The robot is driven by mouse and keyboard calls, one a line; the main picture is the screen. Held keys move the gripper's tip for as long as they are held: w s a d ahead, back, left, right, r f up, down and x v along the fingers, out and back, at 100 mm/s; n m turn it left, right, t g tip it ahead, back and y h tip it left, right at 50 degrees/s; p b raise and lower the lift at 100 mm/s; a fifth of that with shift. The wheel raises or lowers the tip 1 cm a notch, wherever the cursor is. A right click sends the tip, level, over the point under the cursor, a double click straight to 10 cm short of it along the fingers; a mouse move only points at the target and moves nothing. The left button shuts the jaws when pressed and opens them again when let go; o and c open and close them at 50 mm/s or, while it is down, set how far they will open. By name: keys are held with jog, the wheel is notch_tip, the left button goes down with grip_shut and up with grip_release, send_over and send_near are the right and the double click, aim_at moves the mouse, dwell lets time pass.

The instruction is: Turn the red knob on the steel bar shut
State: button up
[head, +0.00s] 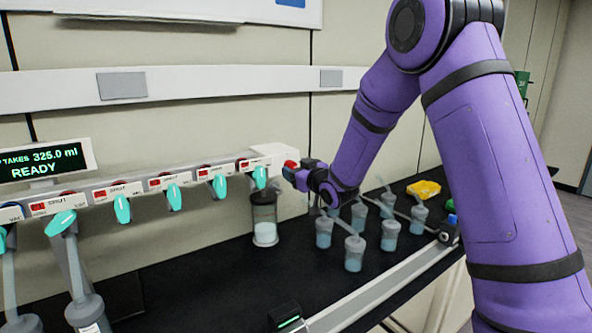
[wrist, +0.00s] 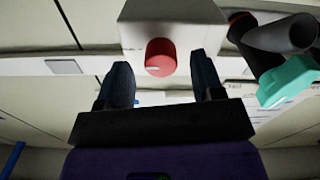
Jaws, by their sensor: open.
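The red knob (wrist: 160,58) shows in the wrist view on the face of a pale box (wrist: 132,32) at the bar's end. It lies between and just beyond the two dark fingertips of my gripper (wrist: 161,85), which is open and empty. In the head view the red knob (head: 291,165) shows at the right end of the steel bar (head: 137,187), with my gripper (head: 296,172) close beside it on the right. Whether a finger touches the knob I cannot tell.
Teal valve handles (head: 260,177) hang along the bar, one near my gripper in the wrist view (wrist: 288,82). A clear jar (head: 264,219) stands below the bar's end. Several blue-filled flasks (head: 354,254) and a yellow tray (head: 424,189) stand on the black bench. A display (head: 45,161) reads READY.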

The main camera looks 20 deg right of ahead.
jog(key=shift+w+a, duration=0.1)
jog(key=shift+w, duration=0.15)
jog(key=c, duration=0.9)
